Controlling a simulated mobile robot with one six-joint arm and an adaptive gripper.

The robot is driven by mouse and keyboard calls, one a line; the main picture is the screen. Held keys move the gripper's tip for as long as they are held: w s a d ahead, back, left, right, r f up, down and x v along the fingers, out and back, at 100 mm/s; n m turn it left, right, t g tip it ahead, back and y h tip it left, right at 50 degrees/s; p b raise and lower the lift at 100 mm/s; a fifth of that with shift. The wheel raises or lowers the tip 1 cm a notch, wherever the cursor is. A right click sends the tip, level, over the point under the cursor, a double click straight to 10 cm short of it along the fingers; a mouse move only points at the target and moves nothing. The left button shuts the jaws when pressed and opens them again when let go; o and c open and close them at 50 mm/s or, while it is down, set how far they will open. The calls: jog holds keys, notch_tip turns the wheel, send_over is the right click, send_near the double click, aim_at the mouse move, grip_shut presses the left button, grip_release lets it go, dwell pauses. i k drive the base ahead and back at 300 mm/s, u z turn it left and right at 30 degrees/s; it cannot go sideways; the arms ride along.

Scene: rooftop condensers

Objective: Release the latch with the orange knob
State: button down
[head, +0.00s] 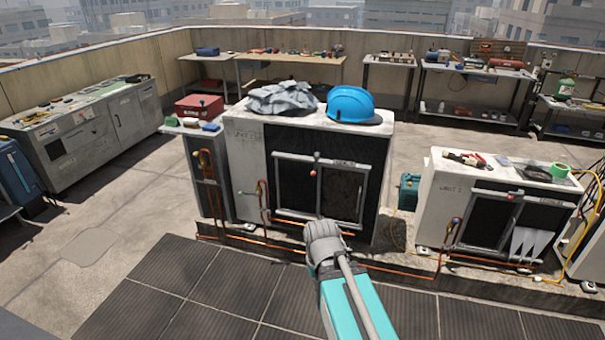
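The middle condenser (245,165) has a framed sliding panel (295,187) on its dark front.
A blue hard hat (352,104) and grey cloth (282,98) lie on the middle condenser. Dark floor mats (200,290) lie in front. Workbenches line the back wall.

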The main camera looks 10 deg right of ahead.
aim_at(313, 173)
jog(key=z, duration=0.15)
jog(key=i, duration=1.2)
jog(key=z, duration=0.75)
